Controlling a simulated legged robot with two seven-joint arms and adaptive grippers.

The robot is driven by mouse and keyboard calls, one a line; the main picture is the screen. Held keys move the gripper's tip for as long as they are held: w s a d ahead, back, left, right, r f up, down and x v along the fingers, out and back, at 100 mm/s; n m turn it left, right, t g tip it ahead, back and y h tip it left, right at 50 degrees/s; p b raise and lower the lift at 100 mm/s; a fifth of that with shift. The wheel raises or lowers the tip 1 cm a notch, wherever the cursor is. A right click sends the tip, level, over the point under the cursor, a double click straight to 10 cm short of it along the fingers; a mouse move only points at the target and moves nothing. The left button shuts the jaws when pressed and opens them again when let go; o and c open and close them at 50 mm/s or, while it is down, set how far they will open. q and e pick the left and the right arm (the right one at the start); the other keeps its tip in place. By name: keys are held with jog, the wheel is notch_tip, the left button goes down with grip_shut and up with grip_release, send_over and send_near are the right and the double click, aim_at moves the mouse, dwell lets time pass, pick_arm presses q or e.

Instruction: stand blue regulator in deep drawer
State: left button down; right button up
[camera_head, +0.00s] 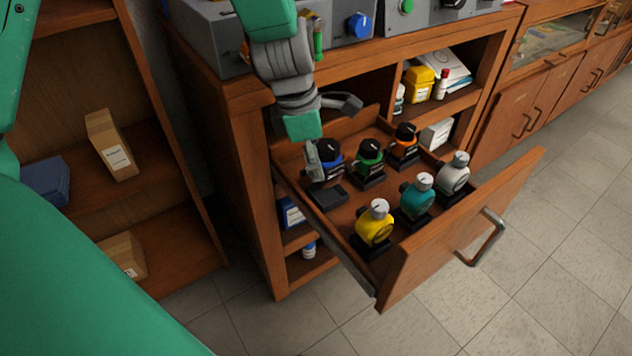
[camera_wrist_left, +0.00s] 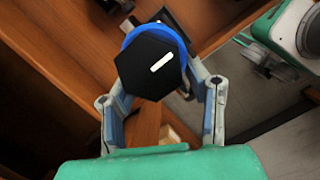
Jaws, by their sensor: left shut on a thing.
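The blue regulator (camera_head: 335,158) has a blue body and a black knob, and shows at the back left of the open deep drawer (camera_head: 455,235). My left gripper (camera_head: 321,168) reaches down over it from above and is shut on it. In the left wrist view the blue regulator (camera_wrist_left: 138,40) sits between the two fingers, its black six-sided knob with a white mark facing the camera. A dark holder (camera_head: 328,196) shows just below it in the head view. I cannot tell whether the regulator touches this holder. My right gripper is not in view.
Green (camera_head: 369,155), orange (camera_head: 405,138), yellow (camera_head: 375,226), teal (camera_head: 417,198) and grey (camera_head: 454,176) regulators stand close by in the drawer. The bench top (camera_head: 240,85) overhangs the drawer's back. A shelf (camera_head: 190,235) with boxes stands at left.

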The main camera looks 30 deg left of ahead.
pick_arm(q)
jog(key=f+b, duration=0.2)
jog(key=f, duration=0.2)
jog(key=shift+d+f, duration=0.2)
jog(key=shift+r, duration=0.15)
jog(key=c, duration=0.8)
grip_release()
jog(key=shift+c, duration=0.2)
notch_tip(320, 180, up, 12)
jog(key=s+a+p, duration=0.1)
jog(key=p, duration=0.4)
jog(key=shift+s+a, duration=0.3)
jog(key=shift+a, duration=0.1)
jog(key=shift+f, duration=0.25)
jog(key=s+a+f+m+g+y+p, duration=0.1)
jog(key=s+a+f+m+y+p, duration=0.1)
jog(key=s+f+m, duration=0.45)
jog(key=s+a+f+m+y+p, duration=0.1)
jog(key=s+f+m+p, duration=0.15)
jog(key=f+m, duration=0.6)
jog(key=s+d+f+m+p, duration=0.1)
jog(key=s+f+m, duration=0.2)
jog(key=s+m, duration=0.2)
jog(key=s+d+f+m+h, duration=0.1)
jog(key=s+d+f+m, duration=0.1)
jog(key=s+m, duration=0.4)
jog(key=shift+s+d+f+p, duration=0.35)
jog(key=shift+s+f, duration=0.2)
jog(key=shift+f, duration=0.35)
